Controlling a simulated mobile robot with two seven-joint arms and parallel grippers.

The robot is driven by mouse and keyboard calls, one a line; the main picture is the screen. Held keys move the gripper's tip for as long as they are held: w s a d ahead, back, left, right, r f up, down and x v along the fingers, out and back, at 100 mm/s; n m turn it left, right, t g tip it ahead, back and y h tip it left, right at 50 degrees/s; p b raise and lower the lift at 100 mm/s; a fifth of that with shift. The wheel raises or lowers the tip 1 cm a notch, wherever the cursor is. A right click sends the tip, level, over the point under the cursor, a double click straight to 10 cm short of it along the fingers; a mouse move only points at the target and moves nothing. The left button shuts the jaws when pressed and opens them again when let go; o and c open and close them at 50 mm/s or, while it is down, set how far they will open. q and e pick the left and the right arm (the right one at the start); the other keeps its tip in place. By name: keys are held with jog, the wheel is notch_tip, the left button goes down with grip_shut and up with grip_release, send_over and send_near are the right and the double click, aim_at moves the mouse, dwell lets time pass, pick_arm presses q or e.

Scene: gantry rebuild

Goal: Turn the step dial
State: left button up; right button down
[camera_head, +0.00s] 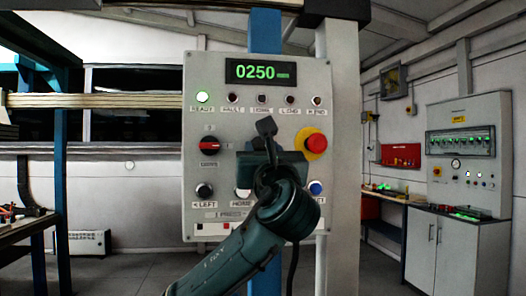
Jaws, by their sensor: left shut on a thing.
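A grey control panel (193,100) faces me, with a lit display (258,72) reading 0250 in green. My left gripper (266,130) is at the panel's middle, between a red knob (209,145) and a red emergency stop button on a yellow ring (315,143). The left gripper is shut on what appears to be the step dial; its jaws and wrist hide the dial, so its setting cannot be read. My right gripper is not in view.
A black button (204,190) is at the panel's lower left, a partly hidden white one (243,194) in the middle, and a blue one (315,187) at right, close beside my wrist. A cabinet (455,250) stands far right.

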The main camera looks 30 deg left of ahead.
pick_arm(q)
jog(key=shift+n, duration=0.4)
jog(key=n+g+y, duration=0.1)
jog(key=n, duration=0.1)
jog(key=n+g+y, duration=0.1)
jog(key=n, duration=0.2)
jog(key=shift+w+d+y+b, duration=0.1)
jog(key=shift+d+y+b, duration=0.1)
jog(key=shift+y+b, duration=0.15)
jog(key=n+g, duration=0.1)
jog(key=n, duration=0.2)
jog(key=n+g+y, duration=0.1)
jog(key=n+g, duration=0.1)
jog(key=n, duration=0.1)
jog(key=shift+w+d+r+n, duration=0.1)
jog(key=shift+d+r+n, duration=0.1)
jog(key=shift+n, duration=0.1)
jog(key=n+g, duration=0.1)
jog(key=n, duration=0.2)
jog(key=n+g, duration=0.1)
jog(key=n, duration=0.2)
jog(key=shift+r+g+h, duration=0.2)
jog(key=shift+g+h, duration=0.1)
jog(key=shift+h, duration=0.05)
jog(key=shift+r+n+g+h+p, duration=0.1)
jog(key=shift+n+g+h+p, duration=0.45)
jog(key=shift+n, duration=1.35)
jog(key=o, duration=1)
